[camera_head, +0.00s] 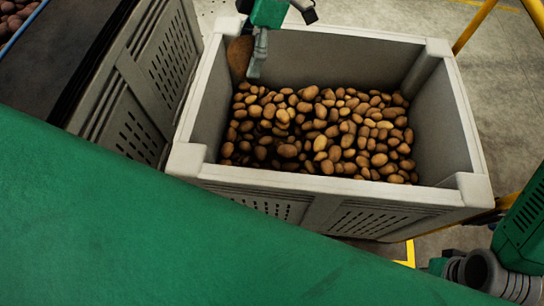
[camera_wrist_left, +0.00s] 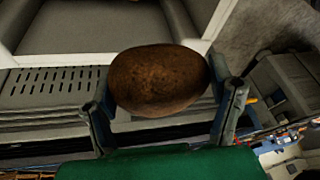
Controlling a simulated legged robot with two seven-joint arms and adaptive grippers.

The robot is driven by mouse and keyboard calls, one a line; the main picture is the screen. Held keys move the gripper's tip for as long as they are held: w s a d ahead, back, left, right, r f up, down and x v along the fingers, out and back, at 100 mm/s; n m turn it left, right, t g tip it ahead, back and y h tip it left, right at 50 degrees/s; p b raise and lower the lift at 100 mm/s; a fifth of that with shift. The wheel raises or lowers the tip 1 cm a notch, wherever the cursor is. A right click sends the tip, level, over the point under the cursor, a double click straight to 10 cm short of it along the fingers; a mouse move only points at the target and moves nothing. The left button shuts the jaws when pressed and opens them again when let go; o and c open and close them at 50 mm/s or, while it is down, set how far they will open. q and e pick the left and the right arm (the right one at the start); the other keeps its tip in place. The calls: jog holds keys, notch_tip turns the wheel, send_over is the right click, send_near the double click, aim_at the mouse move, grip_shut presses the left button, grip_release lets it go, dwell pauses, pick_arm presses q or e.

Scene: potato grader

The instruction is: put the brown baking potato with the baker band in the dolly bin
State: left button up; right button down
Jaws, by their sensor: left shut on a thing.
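A large brown potato (camera_head: 239,58) is in my left gripper (camera_head: 254,60), seen at the top of the head view. In the left wrist view the potato (camera_wrist_left: 158,80) sits between the two fingers, one on each side. I cannot make out a band on it. A grey bin (camera_head: 330,189) holds a heap of smaller potatoes (camera_head: 320,130); I take it to be the dolly bin. The gripper and potato appear over its far left corner; their height above it is unclear. My right gripper is out of view.
A second grey slatted crate (camera_head: 160,60) stands close on the left. More potatoes (camera_head: 15,15) show at the top left corner. A yellow rail (camera_head: 474,25) stands at the back right. The bin has empty space above its heap.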

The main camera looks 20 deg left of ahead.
pick_arm(q)
notch_tip(320, 180, down, 32)
jog(key=w+r+m+b, duration=0.1)
jog(key=w+m+b, duration=0.1)
jog(key=b, duration=1.6)
send_over(253, 153)
jog(key=w+d, duration=0.1)
jog(key=shift+t, duration=0.3)
notch_tip(253, 153, down, 6)
jog(key=shift+d, duration=0.1)
notch_tip(253, 153, down, 5)
jog(key=shift+d+r+b, duration=0.1)
jog(key=shift+b, duration=0.95)
jog(key=o, duration=1.4)
jog(key=shift+r, duration=0.1)
jog(key=p+v, duration=0.3)
jog(key=v, duration=0.9)
jog(key=shift+d+p, duration=0.15)
jog(key=shift+p, duration=0.2)
